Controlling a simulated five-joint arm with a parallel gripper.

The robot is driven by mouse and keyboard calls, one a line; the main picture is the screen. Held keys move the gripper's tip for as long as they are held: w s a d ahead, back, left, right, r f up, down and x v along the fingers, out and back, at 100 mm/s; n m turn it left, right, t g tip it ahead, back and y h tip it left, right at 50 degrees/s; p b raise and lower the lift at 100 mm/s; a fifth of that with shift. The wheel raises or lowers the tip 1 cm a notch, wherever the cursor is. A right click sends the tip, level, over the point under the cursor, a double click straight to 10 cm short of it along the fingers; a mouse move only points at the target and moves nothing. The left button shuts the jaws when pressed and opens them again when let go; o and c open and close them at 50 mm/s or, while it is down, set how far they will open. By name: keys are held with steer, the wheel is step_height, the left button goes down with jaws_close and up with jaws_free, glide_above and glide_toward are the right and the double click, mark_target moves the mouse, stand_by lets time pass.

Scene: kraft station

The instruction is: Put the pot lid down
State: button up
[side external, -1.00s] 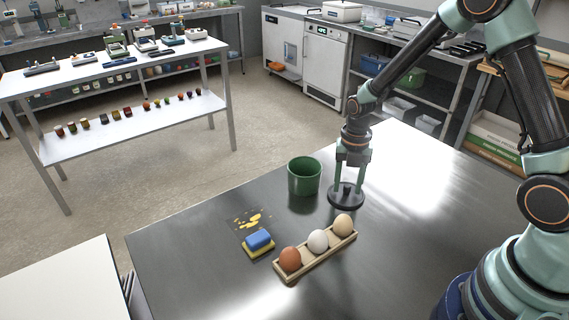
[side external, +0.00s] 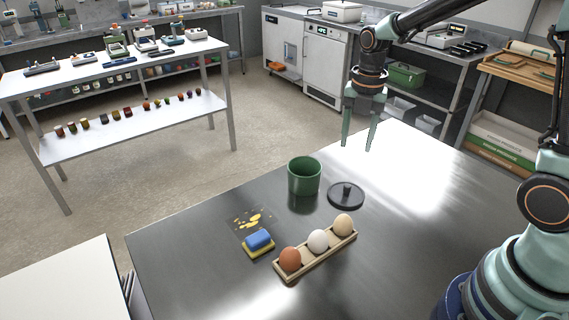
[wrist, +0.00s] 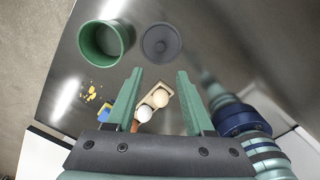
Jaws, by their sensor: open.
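The dark round pot lid (side external: 346,196) lies flat on the dark metal table, knob up, just right of the green pot (side external: 304,177). The pot is open at the top and looks empty. In the wrist view the lid (wrist: 161,42) lies beside the pot (wrist: 104,44), apart from it. My gripper (side external: 358,146) is open and empty, raised well above the table. In the wrist view its fingers (wrist: 158,76) are spread apart with nothing between them.
A wooden tray (side external: 336,248) with three eggs stands at the table's front. A blue and yellow sponge (side external: 259,242) lies left of it, beside yellow spots (side external: 252,219). The table's right part is clear.

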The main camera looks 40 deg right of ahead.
steer(key=s+a+r+m+t, duration=0.1)
steer(key=s+r+m, duration=0.4)
steer(key=m, duration=0.7)
steer(key=s+a+r+m+t, duration=0.2)
steer(key=s+r+m+t, duration=0.2)
steer(key=m, duration=0.9)
steer(key=shift+s+a+r, duration=0.3)
steer(key=shift+s+r, duration=0.1)
steer(key=shift+s, duration=0.5)
